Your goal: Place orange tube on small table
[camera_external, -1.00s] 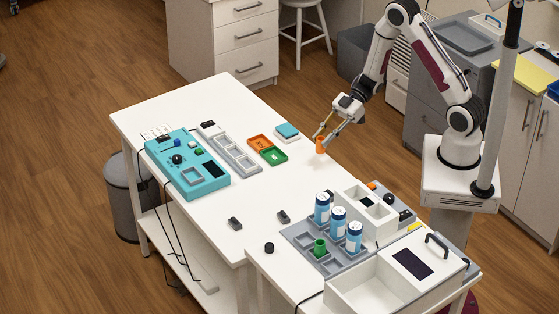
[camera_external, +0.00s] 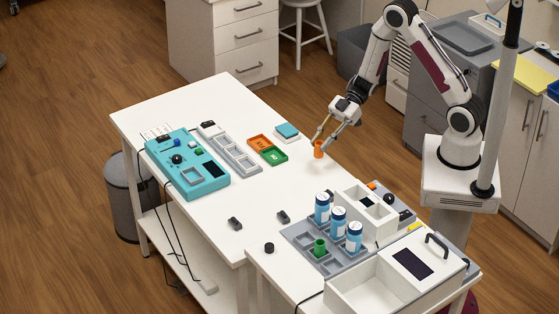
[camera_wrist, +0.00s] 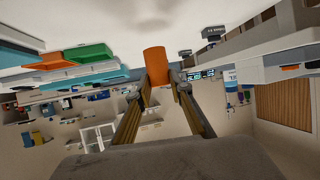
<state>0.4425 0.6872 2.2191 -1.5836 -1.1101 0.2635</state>
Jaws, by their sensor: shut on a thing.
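The orange tube (camera_external: 318,150) is upright between the fingertips of my gripper (camera_external: 321,140), at the right edge of the long white table (camera_external: 290,200). In the wrist view the orange tube (camera_wrist: 155,64) sits between the two fingers of my gripper (camera_wrist: 160,85), which are shut on it. I cannot tell whether its base touches the table top. Which surface is the small table is not clear; a second white table (camera_external: 275,275) stands at the front right.
An orange tray (camera_external: 260,143) and a green tray (camera_external: 274,156) lie left of the tube. A teal device (camera_external: 190,165) is farther left. A grey rack (camera_external: 304,243) holds several blue bottles and a green tube (camera_external: 320,247). The table in front of my gripper is clear.

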